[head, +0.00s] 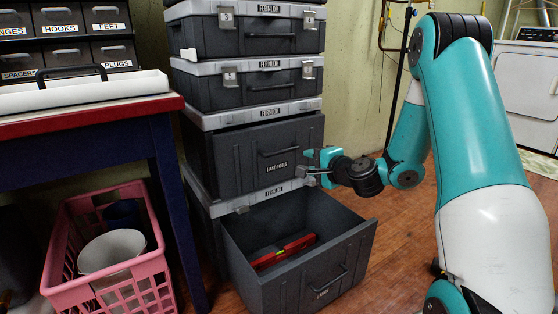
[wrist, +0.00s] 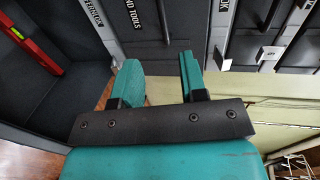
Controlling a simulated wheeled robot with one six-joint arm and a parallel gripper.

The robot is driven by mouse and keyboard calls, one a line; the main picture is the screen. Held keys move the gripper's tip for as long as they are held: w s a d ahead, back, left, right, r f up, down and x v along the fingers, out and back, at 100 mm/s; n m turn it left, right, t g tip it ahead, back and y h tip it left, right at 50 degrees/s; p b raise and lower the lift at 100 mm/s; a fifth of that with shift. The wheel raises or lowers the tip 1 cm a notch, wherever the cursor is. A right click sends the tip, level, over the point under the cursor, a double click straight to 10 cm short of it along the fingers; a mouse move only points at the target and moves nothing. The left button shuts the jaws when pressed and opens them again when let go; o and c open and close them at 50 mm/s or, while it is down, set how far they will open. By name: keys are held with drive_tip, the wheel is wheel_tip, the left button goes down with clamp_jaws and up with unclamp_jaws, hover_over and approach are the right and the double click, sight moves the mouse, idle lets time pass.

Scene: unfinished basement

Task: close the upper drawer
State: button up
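The upper drawer (head: 235,160) has a dark grey front with a bar handle and a "HAND TOOLS" label. My gripper (head: 308,172) is at the lower right of this front, above the open lower drawer. In the wrist view my gripper (wrist: 160,75) has its two teal fingers apart with nothing between them. I cannot tell whether a fingertip touches the front.
The lower drawer (head: 345,262) is pulled far out, with a red spirit level (head: 285,252) inside. Latched tool boxes (head: 262,88) are stacked above. A red-topped workbench (head: 90,115) and a pink crate (head: 65,265) with a bucket stand left. Floor at right is partly free.

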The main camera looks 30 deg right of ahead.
sight(279, 152)
drive_tip(key=b+x, duration=0.2)
drive_tip(key=x, duration=1.3)
drive_tip(key=shift+w+a, duration=0.1)
drive_tip(key=shift+w+b, duration=0.35)
drive_tip(key=shift+w, duration=0.1)
clamp_jaws()
